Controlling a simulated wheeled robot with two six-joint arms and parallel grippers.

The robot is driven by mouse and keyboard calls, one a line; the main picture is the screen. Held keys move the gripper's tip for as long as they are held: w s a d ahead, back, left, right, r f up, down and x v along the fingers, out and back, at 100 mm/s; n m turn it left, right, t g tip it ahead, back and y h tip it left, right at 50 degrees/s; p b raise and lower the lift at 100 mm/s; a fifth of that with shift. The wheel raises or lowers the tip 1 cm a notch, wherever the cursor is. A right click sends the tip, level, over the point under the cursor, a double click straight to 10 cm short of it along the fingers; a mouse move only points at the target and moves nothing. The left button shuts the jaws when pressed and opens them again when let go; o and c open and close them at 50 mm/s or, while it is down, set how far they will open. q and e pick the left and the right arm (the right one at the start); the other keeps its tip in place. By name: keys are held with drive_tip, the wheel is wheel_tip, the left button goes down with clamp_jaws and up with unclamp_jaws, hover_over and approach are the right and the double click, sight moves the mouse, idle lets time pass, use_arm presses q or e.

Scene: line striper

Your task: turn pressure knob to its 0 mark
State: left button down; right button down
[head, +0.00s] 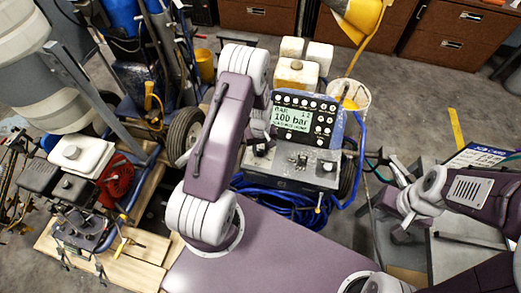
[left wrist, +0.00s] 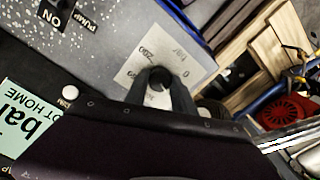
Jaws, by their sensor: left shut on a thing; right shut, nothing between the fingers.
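In the left wrist view the two dark fingers of my left gripper (left wrist: 160,90) are closed on the knob from either side. The knob's pointer is hidden. In the head view my left gripper (head: 262,138) is at the left side of the striper's control panel and covers the knob. The panel's display (head: 292,118) reads 100 bar. My right gripper (head: 402,232) is shut and empty, at the right, away from the panel.
A speckled panel face with an ON pump label (left wrist: 55,17) lies beside the knob. Blue hose (head: 285,208) coils below the control box, and a white bucket (head: 347,92) stands behind it. A wheel (head: 186,132) and wooden planks (head: 130,245) are at the left.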

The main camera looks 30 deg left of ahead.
sight(261, 151)
use_arm(q)
drive_tip(key=n, duration=0.6)
drive_tip(key=shift+w+r, duration=0.1)
drive_tip(key=shift+w, duration=0.1)
drive_tip(key=n, duration=0.6)
drive_tip(key=shift+n, duration=0.4)
drive_tip(key=shift+a, duration=0.1)
drive_tip(key=c, duration=1.1)
unclamp_jaws()
drive_tip(key=shift+o, duration=0.2)
drive_tip(key=shift+s, duration=0.1)
wheel_tip(261, 151, up, 9)
drive_tip(key=b, duration=0.1)
